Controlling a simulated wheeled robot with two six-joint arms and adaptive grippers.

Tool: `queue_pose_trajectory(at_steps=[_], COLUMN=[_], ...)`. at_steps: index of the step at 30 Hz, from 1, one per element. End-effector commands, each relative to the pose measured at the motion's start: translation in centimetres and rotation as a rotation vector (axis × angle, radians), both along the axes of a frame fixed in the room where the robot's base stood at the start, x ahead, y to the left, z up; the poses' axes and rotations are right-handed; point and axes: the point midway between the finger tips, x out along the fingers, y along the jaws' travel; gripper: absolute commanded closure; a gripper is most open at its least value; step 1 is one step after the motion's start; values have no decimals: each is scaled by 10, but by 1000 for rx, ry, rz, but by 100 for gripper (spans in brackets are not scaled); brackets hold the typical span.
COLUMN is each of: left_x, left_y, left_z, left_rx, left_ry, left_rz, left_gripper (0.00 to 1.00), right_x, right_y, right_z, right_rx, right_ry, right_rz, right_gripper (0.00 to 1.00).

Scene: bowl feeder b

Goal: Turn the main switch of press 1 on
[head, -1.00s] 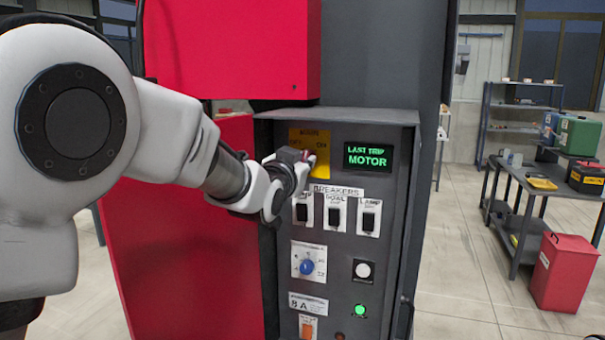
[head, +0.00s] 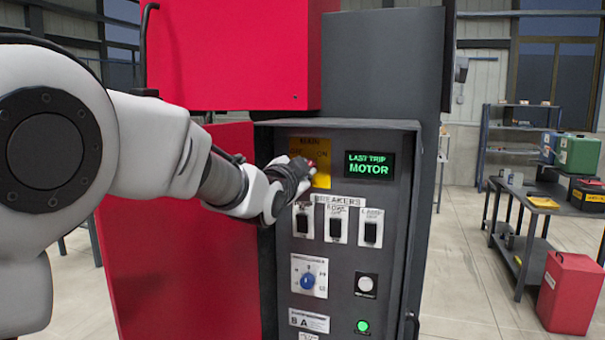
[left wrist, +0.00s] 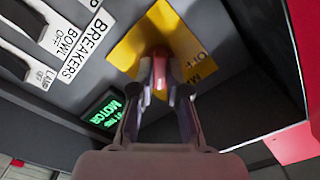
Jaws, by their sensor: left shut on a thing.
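The main switch has a yellow plate (head: 320,158) marked MAIN, OFF and ON, at the top left of the press's control panel. Its red handle (left wrist: 160,76) shows between my fingers in the left wrist view, in front of the yellow plate (left wrist: 188,44). My left gripper (head: 306,166) is shut on this red handle; the wrist view shows its two fingers (left wrist: 160,88) on either side. In the head view the gripper covers part of the plate, and the handle's exact angle is hard to tell. My right gripper is not in view.
A display (head: 369,164) reads LAST TRIP MOTOR. Below are several breakers (head: 335,228), a blue selector knob (head: 309,282), a white button (head: 366,284) and a lit green lamp (head: 362,326). The panel's hood (head: 340,124) juts out above. A red bin (head: 570,292) stands on the right.

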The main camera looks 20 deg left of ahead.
Motion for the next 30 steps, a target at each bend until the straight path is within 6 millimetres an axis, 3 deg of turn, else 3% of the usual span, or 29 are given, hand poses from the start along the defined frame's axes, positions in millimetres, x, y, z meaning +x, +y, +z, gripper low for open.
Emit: queue_pose_trajectory(at_steps=[1, 9, 10, 12, 30], left_x=[0, 0, 0, 0, 0], left_y=[0, 0, 0, 0, 0], left_z=[7, 7, 7, 6, 3], left_rx=[3, 3, 3, 3, -54], left_ry=[-14, -14, -14, -14, 1], left_rz=[-2, -2, -2, -1, -1], left_gripper=[100, 100, 82, 60, 60], right_x=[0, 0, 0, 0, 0], right_y=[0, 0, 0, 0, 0], right_z=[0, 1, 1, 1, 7], right_rx=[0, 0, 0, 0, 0], right_ry=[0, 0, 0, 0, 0], right_rz=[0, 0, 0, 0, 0], right_gripper=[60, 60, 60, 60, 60])
